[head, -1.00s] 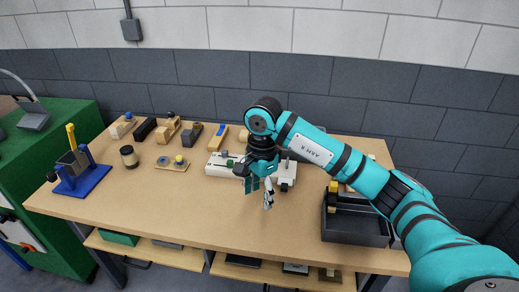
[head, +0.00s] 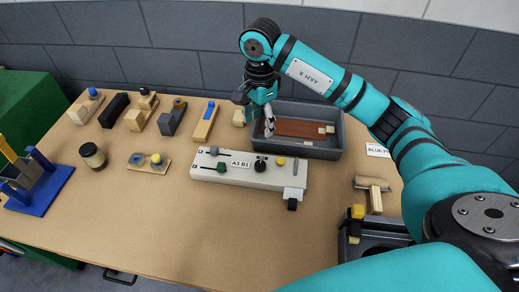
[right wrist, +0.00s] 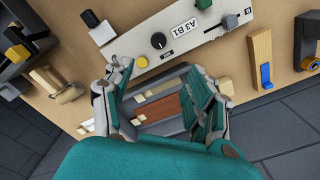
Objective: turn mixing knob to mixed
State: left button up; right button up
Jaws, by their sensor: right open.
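A white control box (head: 230,176) lies on the table, labelled A3 B1. It carries a small black round knob (head: 261,163), two slider handles and a yellow button. The knob also shows in the right wrist view (right wrist: 158,41), on the box beyond the fingers; which setting it points to is too small to tell. My right gripper (head: 258,122) is open and empty, behind the knob, at the left end of a grey tray (head: 338,140). Its spread fingers (right wrist: 162,80) also show in the right wrist view, apart from the knob. My left gripper is not in view.
The grey tray holds a reddish-brown panel. Wooden tools line the back left, with a jar (head: 93,156) and a blue stand (head: 38,188) nearer. A wooden roller (head: 373,190) and a dark bin (head: 350,250) lie right. Table in front of the box is clear.

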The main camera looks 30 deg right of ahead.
jog(key=p, duration=0.1)
send_over(260, 164)
notch_tip(260, 164, down, 4)
notch_tip(260, 164, down, 12)
jog(key=p, duration=0.3)
jog(key=shift+r, duration=0.2)
jog(key=shift+f+p, duration=0.3)
jog(key=shift+f, duration=0.3)
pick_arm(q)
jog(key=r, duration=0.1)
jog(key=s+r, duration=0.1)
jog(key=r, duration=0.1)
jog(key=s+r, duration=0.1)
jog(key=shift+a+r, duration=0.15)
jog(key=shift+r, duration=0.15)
pick_arm(e)
jog(key=shift+f, duration=0.1)
jog(key=c, duration=1.2)
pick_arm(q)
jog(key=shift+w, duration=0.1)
pick_arm(e)
jog(key=shift+o, duration=0.2)
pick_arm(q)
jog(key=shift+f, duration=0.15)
